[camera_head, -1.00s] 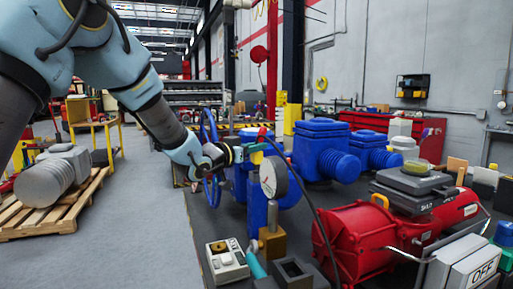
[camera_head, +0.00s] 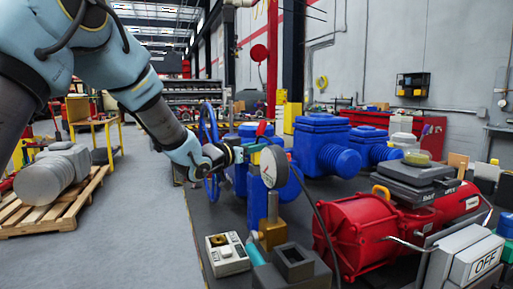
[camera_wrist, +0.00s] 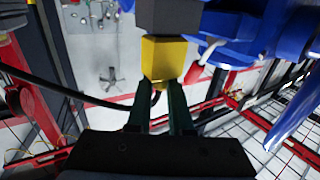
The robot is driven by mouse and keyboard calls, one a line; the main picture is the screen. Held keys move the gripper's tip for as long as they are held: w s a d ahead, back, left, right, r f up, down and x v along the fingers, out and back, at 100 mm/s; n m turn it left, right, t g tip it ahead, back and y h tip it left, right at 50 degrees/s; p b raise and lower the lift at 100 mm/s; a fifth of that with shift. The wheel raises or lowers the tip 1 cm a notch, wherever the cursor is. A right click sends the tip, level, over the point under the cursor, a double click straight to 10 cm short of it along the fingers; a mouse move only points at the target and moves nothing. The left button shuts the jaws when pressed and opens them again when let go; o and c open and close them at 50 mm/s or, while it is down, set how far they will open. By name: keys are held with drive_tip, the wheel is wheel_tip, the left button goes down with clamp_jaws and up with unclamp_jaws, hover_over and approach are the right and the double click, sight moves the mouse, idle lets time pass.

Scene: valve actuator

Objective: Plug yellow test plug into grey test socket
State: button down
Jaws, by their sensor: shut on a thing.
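The yellow test plug (camera_wrist: 164,58) is a yellow block at the fingertips of my gripper (camera_wrist: 162,95) in the wrist view. The two dark green fingers are shut on its near end, where a dark cable shows. A dark grey block (camera_wrist: 168,16), which looks like the grey test socket, lies straight beyond the plug. The plug's far end meets it in the picture; I cannot tell whether it is inserted or only in line. In the head view my gripper (camera_head: 252,150) is left of the round gauge, and the socket is not clearly made out there.
The round gauge (camera_head: 275,167) stands close to the right of my gripper, with a black cable (camera_head: 313,205) hanging past it. A blue valve body (camera_head: 320,135), a red actuator (camera_head: 365,240) and a beige control box (camera_head: 227,254) are nearby.

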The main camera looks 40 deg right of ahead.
drive_tip(key=shift+f, duration=0.25)
drive_tip(key=c, duration=0.7)
unclamp_jaws()
drive_tip(key=shift+c, duration=0.2)
drive_tip(key=s+a+b, duration=0.1)
drive_tip(key=a+b, duration=0.2)
drive_tip(key=a, duration=0.7)
drive_tip(key=shift+s+a, duration=0.2)
drive_tip(key=shift+a, duration=0.15)
